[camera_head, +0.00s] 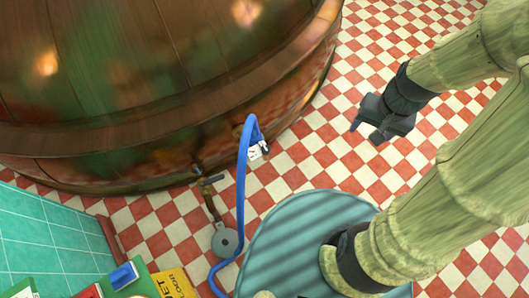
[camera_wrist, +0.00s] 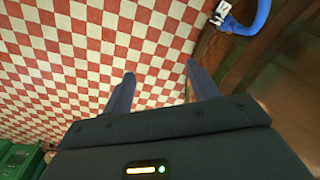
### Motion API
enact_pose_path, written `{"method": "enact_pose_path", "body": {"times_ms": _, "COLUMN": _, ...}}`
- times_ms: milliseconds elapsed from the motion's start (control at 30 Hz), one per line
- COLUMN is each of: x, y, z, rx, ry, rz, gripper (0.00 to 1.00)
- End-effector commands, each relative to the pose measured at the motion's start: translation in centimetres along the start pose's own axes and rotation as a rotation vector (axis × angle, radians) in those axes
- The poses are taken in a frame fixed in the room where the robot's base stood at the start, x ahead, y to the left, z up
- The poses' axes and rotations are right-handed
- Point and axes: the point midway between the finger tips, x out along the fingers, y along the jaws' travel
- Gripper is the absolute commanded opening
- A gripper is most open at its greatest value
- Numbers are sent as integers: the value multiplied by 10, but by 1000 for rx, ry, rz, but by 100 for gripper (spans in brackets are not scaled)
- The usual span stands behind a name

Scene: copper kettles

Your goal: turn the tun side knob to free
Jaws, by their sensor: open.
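The large copper-banded tun (camera_head: 150,90) fills the upper left of the head view; its dark side also shows at the right of the wrist view (camera_wrist: 265,75). Low on its near side a small tap (camera_head: 208,180) with a bluish lever sticks out. I cannot tell for certain whether this is the side knob, or which setting it is at. My gripper (camera_head: 366,131) is right of the tun, over the tiled floor, apart from it. In the wrist view its two fingers (camera_wrist: 161,72) are spread with nothing between them.
A blue hose (camera_head: 243,190) with a metal end arches up in front of the tun; it also shows in the wrist view (camera_wrist: 250,20). A grey disc (camera_head: 227,241) lies below the tap. Teal tiling (camera_head: 50,235) and coloured boxes stand lower left. Checkered floor is open around my gripper.

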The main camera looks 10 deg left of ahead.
Motion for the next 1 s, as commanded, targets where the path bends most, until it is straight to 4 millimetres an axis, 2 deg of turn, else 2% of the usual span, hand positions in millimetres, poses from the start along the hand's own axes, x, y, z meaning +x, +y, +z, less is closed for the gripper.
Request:
{"method": "enact_pose_path", "body": {"times_ms": 33, "x": 37, "y": 0, "z": 2, "rx": 42, "ry": -53, "rz": -15, "gripper": 59}}
{"method": "enact_pose_path", "body": {"times_ms": 200, "x": 107, "y": -8, "z": 8, "rx": 192, "ry": -230, "rz": -84, "gripper": 59}}
{"method": "enact_pose_path", "body": {"times_ms": 600, "x": 261, "y": -44, "z": 11, "rx": 546, "ry": -628, "rz": -313, "gripper": 59}}
{"method": "enact_pose_path", "body": {"times_ms": 833, "x": 343, "y": -67, "z": 1, "rx": 746, "ry": -841, "rz": -488, "gripper": 59}}
{"method": "enact_pose_path", "body": {"times_ms": 1000, "x": 403, "y": -81, "z": -14, "rx": 894, "ry": -985, "rz": -641, "gripper": 59}}
